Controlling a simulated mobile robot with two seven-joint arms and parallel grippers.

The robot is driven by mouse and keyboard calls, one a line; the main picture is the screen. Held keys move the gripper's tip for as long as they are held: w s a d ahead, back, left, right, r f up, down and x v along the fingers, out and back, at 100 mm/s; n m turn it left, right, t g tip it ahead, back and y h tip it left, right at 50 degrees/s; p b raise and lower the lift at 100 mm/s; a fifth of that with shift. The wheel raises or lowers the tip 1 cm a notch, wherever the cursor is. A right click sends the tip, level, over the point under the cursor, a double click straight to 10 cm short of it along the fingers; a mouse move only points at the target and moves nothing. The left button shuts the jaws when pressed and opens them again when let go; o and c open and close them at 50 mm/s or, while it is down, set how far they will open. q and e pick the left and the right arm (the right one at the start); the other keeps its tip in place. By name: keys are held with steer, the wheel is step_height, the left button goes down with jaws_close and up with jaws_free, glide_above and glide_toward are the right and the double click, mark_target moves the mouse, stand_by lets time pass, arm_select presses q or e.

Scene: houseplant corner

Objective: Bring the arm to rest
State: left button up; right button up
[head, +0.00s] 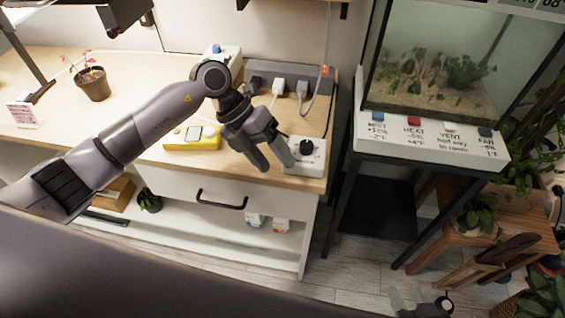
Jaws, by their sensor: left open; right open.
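My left arm reaches in from the left across the wooden bench (120,135). My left gripper (275,165) is open and empty, with its fingers pointing down near the bench's front right edge. It is just left of a white box with a black knob (306,160); I cannot tell whether a finger touches the box. My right gripper (407,293) shows only in part at the bottom edge, low over the floor. It is open, with nothing seen between its fingers.
A yellow meter (180,144), a grey power strip (262,71) with plugs and a potted seedling (95,88) are on the bench. A glass tank (450,60) stands right, above a white button panel (430,144). A wooden plant stand (520,242) is at lower right. Floor shows between.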

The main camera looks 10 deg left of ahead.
arm_select(q)
steer(key=s+d+r+n+t+h, duration=0.1)
steer(key=s+d+r+n+h, duration=0.3)
steer(key=d+h, duration=0.55)
steer(key=a+f+n+t+y+p, duration=0.1)
steer(key=a+f+n+t+y, duration=0.4)
steer(key=n+t, duration=0.5)
steer(key=a+f+n+t+y, duration=0.2)
steer(key=a+n+t+y, duration=0.35)
steer(key=n, duration=0.85)
steer(key=s+a+f+n+g+y, duration=0.2)
steer(key=s+a+f+n, duration=0.1)
steer(key=s+f, duration=0.3)
steer(key=s+a+f+n+g+y, duration=0.1)
steer(key=s+a+f+n+g, duration=0.2)
steer(key=s+f, duration=0.3)
steer(key=shift+s+a+f+n+y, duration=0.25)
steer(key=shift+a+f+n+y, duration=0.05)
steer(key=shift+a+y, duration=0.15)
steer(key=c, duration=0.3)
